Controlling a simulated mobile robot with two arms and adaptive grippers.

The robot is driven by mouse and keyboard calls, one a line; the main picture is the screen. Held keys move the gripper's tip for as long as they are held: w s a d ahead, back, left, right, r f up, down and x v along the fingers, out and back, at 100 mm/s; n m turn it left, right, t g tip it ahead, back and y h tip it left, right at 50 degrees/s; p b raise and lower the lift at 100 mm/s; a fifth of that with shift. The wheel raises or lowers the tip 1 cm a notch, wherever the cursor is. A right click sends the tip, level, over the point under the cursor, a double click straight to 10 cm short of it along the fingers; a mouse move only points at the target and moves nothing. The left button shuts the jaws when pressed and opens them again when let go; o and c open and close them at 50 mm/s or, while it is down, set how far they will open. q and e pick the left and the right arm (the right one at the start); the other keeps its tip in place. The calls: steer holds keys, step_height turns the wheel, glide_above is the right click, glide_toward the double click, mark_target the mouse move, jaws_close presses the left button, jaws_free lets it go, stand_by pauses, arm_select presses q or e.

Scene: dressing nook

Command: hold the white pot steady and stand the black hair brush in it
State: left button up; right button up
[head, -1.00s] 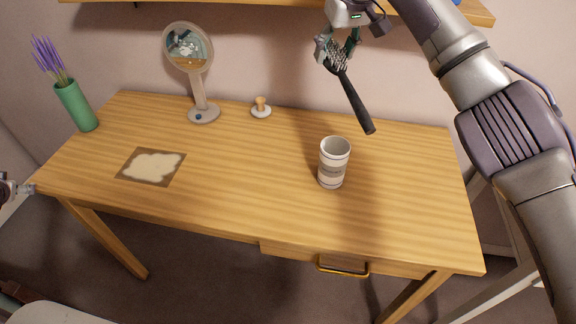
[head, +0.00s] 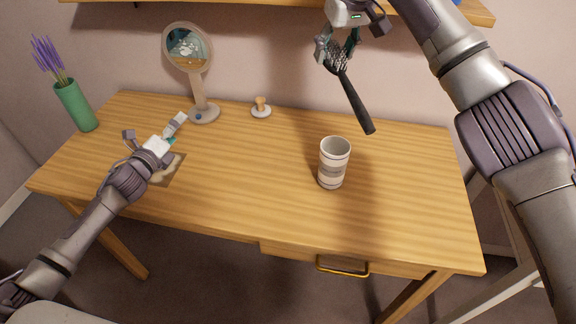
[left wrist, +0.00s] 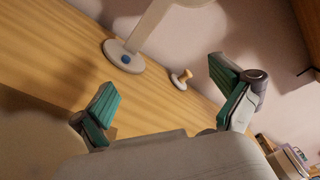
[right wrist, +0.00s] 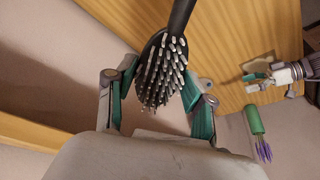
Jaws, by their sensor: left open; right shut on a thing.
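The white pot (head: 333,165), with grey bands, stands upright and empty-looking on the right half of the table. My right gripper (head: 340,45) is shut on the black hair brush (head: 354,103) by its bristled head. The handle hangs down, tilted, above and behind the pot and apart from it. In the right wrist view the bristles of the brush (right wrist: 162,78) lie between the fingers. My left gripper (head: 170,135) is open and empty above the left of the table, well left of the pot. In the left wrist view its fingers (left wrist: 165,105) are spread apart.
A round mirror on a stand (head: 204,112) and a small wooden-knobbed item (head: 261,108) stand at the back. A green vase (head: 75,105) with purple flowers is at the far left. A patterned mat (head: 173,177) lies under my left arm. The table's middle (head: 250,165) is clear.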

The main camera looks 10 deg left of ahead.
arm_select(q)
steer(key=s+d+m+g+h, duration=0.1)
steer(key=d+m+h, duration=0.75)
steer(key=d, duration=0.75)
steer(key=m+g+h, duration=0.5)
steer(key=m+g, duration=0.1)
steer(key=m, duration=0.7)
glide_toward(346, 151)
steer(key=v, duration=0.5)
steer(key=shift+w+a+r, duration=0.15)
steer(key=shift+a+r, duration=0.05)
steer(key=shift+d, duration=0.3)
steer(key=x, duration=1.1)
steer(key=shift+w+d+f, duration=0.15)
steer(key=shift+d+f, duration=0.05)
steer(key=shift+d, duration=0.05)
steer(key=c, duration=1.4)
